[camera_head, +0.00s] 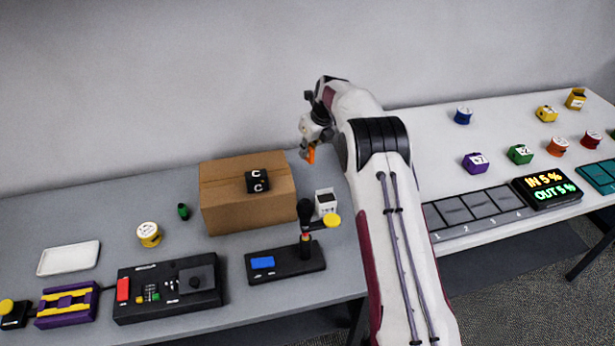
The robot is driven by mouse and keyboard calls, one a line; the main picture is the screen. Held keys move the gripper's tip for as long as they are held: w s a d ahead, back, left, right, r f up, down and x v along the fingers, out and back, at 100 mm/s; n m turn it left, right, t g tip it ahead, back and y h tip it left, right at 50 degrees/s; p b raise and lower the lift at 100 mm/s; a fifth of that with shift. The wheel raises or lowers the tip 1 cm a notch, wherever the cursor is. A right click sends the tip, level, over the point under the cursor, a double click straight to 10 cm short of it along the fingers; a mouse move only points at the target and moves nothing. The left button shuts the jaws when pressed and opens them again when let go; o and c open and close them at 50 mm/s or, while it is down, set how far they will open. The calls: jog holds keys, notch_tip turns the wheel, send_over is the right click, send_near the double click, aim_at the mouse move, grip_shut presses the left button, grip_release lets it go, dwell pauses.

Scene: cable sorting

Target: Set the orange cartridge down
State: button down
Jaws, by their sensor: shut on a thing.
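The orange cartridge (311,155) shows as a small orange piece at the end of my arm. My gripper (308,148) is shut on it, above the back part of the grey table, to the right of the cardboard box. The fingers are small and partly dark here, and most of the cartridge is hidden. I cannot tell how high the cartridge is above the table.
A cardboard box (235,208) with a black cube (258,181) on top stands left of my gripper. A white container (326,202) and a black device with a lever (285,263) stand in front. Numbered slots (470,212) and several coloured spools lie on the right table.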

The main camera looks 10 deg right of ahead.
aim_at(313, 161)
jog(key=shift+f, duration=2.7)
jog(key=shift+f, duration=0.1)
jog(key=shift+f, duration=1.8)
jog(key=shift+f, duration=0.15)
jog(key=c, duration=2)
grip_release()
jog(key=shift+c, duration=0.2)
jog(key=shift+r, duration=0.2)
jog(key=shift+v, duration=5.95)
